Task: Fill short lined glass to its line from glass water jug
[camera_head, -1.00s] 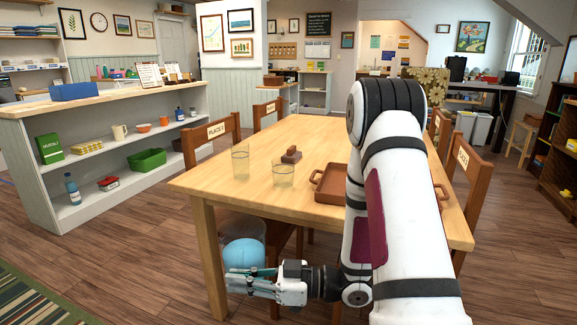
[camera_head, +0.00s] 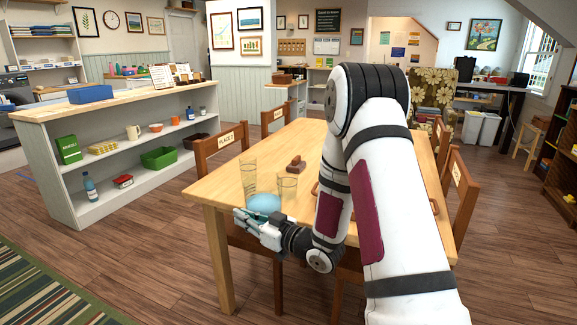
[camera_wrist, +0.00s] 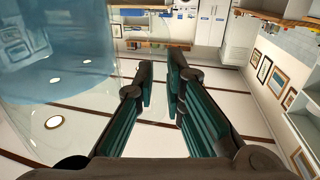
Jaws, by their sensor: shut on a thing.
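The glass water jug is clear with pale blue water (camera_head: 263,203), and it is held in front of the table's near edge. The jug fills the upper left of the wrist view (camera_wrist: 60,60). My gripper (camera_head: 243,216) is shut on the jug, and its fingers (camera_wrist: 163,75) are close together in the wrist view. The grip point on the jug is not clear. The short glass (camera_head: 287,187) stands upright on the table, right of and beyond the jug. A taller glass (camera_head: 249,176) stands left of it. Their lines and contents are too small to tell.
The wooden table (camera_head: 220,191) also holds a small brown block (camera_head: 296,165). A brown tray is mostly hidden behind my arm. Chairs stand around the table, one (camera_head: 219,150) at its left side. A shelf unit (camera_head: 110,150) stands left, with open floor between.

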